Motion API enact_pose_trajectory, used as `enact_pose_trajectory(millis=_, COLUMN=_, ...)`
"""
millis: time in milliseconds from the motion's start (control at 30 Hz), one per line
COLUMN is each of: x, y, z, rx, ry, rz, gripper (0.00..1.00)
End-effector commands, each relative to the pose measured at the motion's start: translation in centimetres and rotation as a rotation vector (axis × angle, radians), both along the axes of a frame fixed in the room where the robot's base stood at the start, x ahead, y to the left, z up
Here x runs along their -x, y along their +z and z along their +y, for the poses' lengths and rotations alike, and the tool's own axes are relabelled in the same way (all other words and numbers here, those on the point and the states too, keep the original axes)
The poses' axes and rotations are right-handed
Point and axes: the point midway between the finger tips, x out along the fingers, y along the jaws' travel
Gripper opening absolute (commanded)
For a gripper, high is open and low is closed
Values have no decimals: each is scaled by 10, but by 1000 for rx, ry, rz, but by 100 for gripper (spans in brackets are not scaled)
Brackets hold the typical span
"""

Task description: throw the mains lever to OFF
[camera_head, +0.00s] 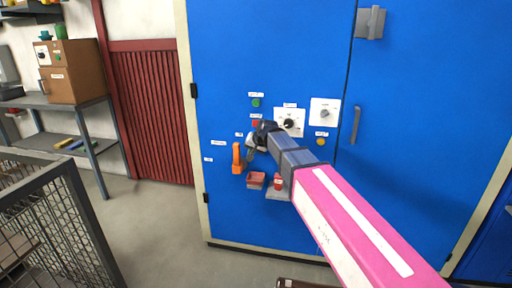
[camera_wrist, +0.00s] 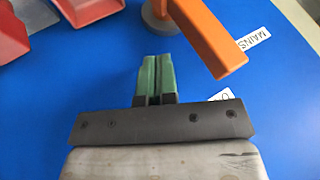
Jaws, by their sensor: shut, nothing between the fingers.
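The mains lever is an orange bar (camera_head: 237,158) on the blue cabinet front, standing upright in the head view. The wrist view shows the orange lever (camera_wrist: 207,38) running from a grey round pivot to a free end near the "MAINS" label (camera_wrist: 254,38). A second label (camera_wrist: 222,95) is partly hidden behind my gripper; only an "O" shows. My gripper (camera_wrist: 155,60) has its green fingers together and empty, beside the lever. A gap of blue panel shows between them in the wrist view. In the head view my gripper (camera_head: 250,157) is small, just right of the lever.
White dial plates (camera_head: 324,111), a green button (camera_head: 256,103) and a yellow button (camera_head: 321,142) are nearby.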

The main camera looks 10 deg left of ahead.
Motion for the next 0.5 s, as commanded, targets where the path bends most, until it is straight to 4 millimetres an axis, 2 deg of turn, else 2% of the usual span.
enact_pose_trajectory(millis=33, x=0, y=2, z=11, rx=-1, ry=3, rz=-1, gripper=0)
enact_pose_trajectory(millis=200, x=0, y=2, z=28, rx=-1, ry=2, rz=-1, gripper=0)
enact_pose_trajectory(millis=500, x=1, y=2, z=35, rx=-1, ry=0, rz=-1, gripper=0)
